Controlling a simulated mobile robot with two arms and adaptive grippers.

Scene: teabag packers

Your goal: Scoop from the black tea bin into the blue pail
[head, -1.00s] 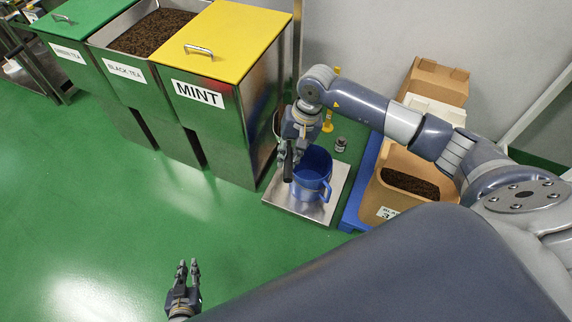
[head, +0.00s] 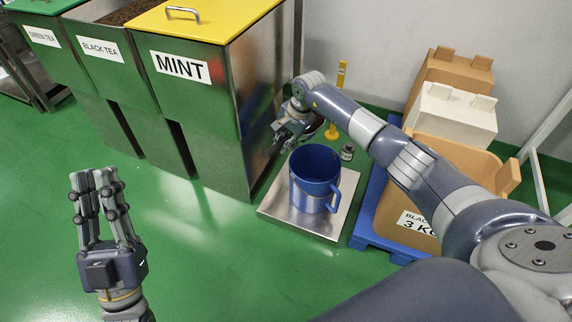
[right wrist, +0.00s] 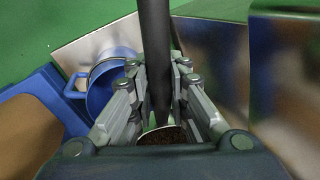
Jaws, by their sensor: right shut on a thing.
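The blue pail (head: 315,185) stands upright on a steel platform, with its handle to the right. My right gripper (head: 285,135) is just behind and left of the pail, beside the steel bins. In the right wrist view it is shut on a scoop's dark handle (right wrist: 156,60). Dark tea shows in the scoop bowl (right wrist: 162,135) below the fingers. The pail (right wrist: 105,85) lies left of the fingers there. The black tea bin (head: 105,60) is at the upper left, its open top partly cut off. My left gripper (head: 95,180) is empty, open, over the floor.
The mint bin (head: 190,70) with a yellow lid stands between the black tea bin and the platform (head: 290,225). The green tea bin (head: 45,45) is at far left. A cardboard carton (head: 405,225) stands on a blue base right of the pail. The front floor is clear.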

